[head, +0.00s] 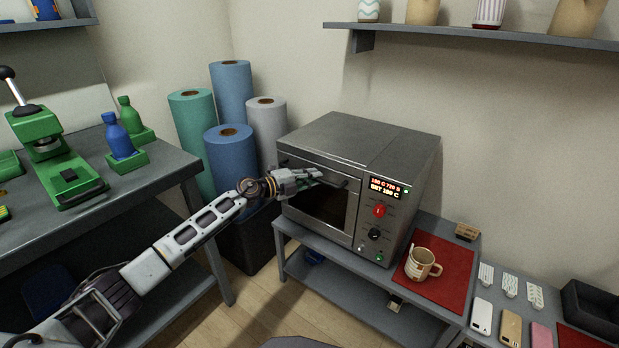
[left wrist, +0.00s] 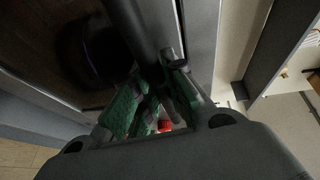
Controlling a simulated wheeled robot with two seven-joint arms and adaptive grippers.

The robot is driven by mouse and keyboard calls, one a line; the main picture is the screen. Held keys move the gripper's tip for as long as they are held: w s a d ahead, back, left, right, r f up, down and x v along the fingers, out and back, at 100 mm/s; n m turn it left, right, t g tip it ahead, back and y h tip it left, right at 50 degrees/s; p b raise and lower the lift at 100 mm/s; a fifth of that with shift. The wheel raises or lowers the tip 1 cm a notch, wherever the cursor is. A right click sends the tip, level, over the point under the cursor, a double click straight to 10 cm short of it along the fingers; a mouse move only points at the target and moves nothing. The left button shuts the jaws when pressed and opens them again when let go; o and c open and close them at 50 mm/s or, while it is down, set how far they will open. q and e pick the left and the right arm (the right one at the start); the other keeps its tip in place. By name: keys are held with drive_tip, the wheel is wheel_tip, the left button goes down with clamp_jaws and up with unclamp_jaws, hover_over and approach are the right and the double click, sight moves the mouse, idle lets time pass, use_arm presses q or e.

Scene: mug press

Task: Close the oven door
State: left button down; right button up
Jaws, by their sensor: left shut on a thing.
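The grey oven (head: 355,180) stands on a low bench against the wall. Its door (head: 325,212), with a dark window, looks flush with the front or nearly so; a small gap cannot be ruled out. A dark handle (head: 338,183) runs along the top of the door. My left gripper (head: 312,175) is at this handle. In the left wrist view its green-padded fingers (left wrist: 155,100) are shut on the dark handle bar (left wrist: 130,32). The window's inside is too dark to read. My right gripper is not in view.
A cream mug (head: 420,264) stands on a red mat (head: 453,258) right of the oven. Phones and small cards lie farther right. Coloured rolls (head: 230,150) stand left of the oven. A workbench (head: 180,172) with a green press (head: 55,150) is at the left.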

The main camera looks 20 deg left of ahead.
use_arm(q)
drive_tip(key=shift+w+r, duration=0.1)
drive_tip(key=c, duration=1.9)
unclamp_jaws()
drive_tip(key=shift+o, duration=0.9)
drive_tip(key=shift+w, duration=0.1)
drive_tip(key=shift+s+a, duration=0.1)
drive_tip(key=shift+s, duration=0.1)
drive_tip(key=v, duration=1.1)
drive_tip(key=shift+s+a, duration=0.2)
